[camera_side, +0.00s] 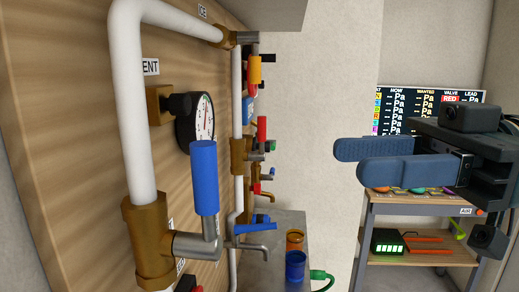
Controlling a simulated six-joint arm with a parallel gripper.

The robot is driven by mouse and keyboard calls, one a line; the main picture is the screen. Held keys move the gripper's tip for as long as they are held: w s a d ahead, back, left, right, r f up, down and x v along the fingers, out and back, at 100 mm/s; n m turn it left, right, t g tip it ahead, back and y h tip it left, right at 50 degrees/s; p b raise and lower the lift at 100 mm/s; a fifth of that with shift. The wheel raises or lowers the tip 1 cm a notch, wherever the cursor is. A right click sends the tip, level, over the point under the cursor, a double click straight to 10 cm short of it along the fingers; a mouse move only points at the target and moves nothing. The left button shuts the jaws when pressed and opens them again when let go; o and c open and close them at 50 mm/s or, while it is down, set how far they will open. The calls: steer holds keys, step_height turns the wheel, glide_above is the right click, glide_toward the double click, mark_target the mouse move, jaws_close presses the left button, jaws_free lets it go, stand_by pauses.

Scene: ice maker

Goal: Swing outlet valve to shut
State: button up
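A valve with a blue upright handle (205,178) stands nearest on the wooden panel, its brass body (150,240) on the white pipe. Farther along the panel are valves with orange (255,69), red (262,129) and blue handles; a small blue lever (253,219) sits over a tap-like spout (250,238). I cannot read which one is the outlet valve; its label is not legible. My gripper (347,160) is at the right, pointing left, clear of the panel and the valves.
A round gauge (198,125) juts from the panel behind the near handle. A shelf (425,205) and a display board (455,97) stand behind my gripper. Open space lies between the panel and my fingers.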

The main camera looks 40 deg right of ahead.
mark_target(208, 203)
steer(key=shift+s+a+r, duration=0.1)
steer(key=shift+r, duration=0.1)
steer(key=shift+a, duration=0.15)
steer(key=shift+x, duration=6.75)
steer(key=shift+c, duration=0.5)
jaws_close()
